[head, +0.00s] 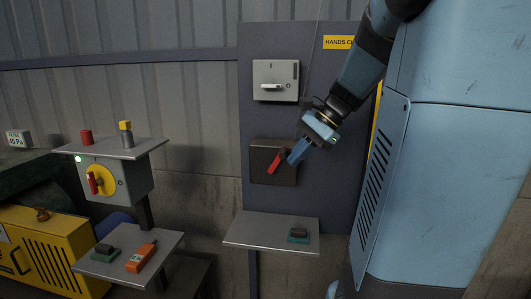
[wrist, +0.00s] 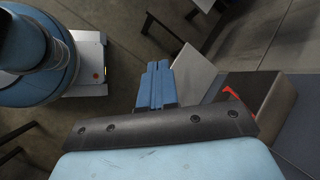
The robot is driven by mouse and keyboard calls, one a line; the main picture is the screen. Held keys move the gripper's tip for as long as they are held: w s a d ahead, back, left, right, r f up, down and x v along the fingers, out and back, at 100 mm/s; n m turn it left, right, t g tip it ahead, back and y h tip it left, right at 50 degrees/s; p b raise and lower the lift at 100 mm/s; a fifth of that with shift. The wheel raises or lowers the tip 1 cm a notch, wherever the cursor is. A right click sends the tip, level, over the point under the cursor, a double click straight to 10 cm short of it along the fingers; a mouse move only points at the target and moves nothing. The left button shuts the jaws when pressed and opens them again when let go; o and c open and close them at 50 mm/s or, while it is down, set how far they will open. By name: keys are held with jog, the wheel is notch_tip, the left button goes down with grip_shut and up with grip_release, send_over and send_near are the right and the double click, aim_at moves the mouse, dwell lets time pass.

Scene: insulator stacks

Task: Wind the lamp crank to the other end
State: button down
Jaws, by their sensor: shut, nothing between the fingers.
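A red handle (head: 276,163) sits on the front of a brown box (head: 286,174) on the dark grey panel. It slants, its lower left end broad. No label marks it as the lamp crank. My gripper (head: 297,153) is just right of the handle, its blue fingers pointing down and left. Whether they touch it I cannot tell. In the wrist view the fingers of my gripper (wrist: 157,85) are together with nothing between them. The red handle (wrist: 240,91) shows to their right, partly hidden by the dark bar of my gripper.
A grey switch box (head: 275,72) with a white handle is above. A shelf (head: 262,232) with a green-based block (head: 298,235) is below. At left stand a box with a red handle on a yellow disc (head: 103,181) and a lower shelf with an orange device (head: 141,257).

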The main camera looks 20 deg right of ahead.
jog(key=w+d+f+m+t+y, duration=0.1)
jog(key=w+d+m+t+y, duration=0.15)
jog(key=d+m, duration=0.45)
jog(key=w+d+f+m+t+y, duration=0.1)
jog(key=w+d+m+t, duration=0.2)
jog(key=d, duration=0.9)
jog(key=w+a+f+g, duration=0.1)
jog(key=w+a+f, duration=0.2)
jog(key=w+a, duration=0.4)
jog(key=shift+w+a, duration=0.4)
jog(key=shift+a, duration=1.5)
